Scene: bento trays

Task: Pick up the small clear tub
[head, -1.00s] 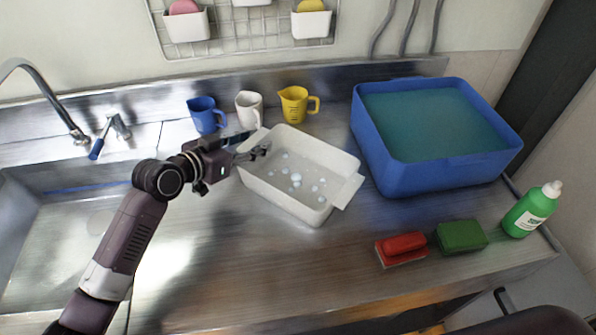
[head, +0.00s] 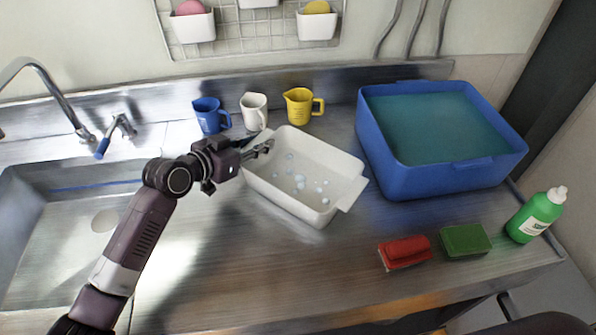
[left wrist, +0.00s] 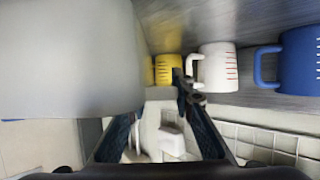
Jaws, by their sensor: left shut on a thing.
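The small tub (head: 284,199) is whitish and rectangular, with a tab at each end and several pale bubbles or drops on its floor. It appears to rest level on the metal counter between the cups and the blue basin. My left gripper (head: 262,147) is shut on the tub's left end, at the rim or tab. In the left wrist view the tub's pale side (left wrist: 68,60) fills the upper left, close to the fingers; the exact contact is hard to make out. My right gripper is not in view.
Blue (head: 210,116), white (head: 253,111) and yellow (head: 299,106) measuring cups stand behind the tub. A blue basin of water (head: 440,180) stands to its right. Red (head: 404,252) and green (head: 465,240) sponges and a green bottle (head: 535,217) are at front right. A sink (head: 60,250) is left.

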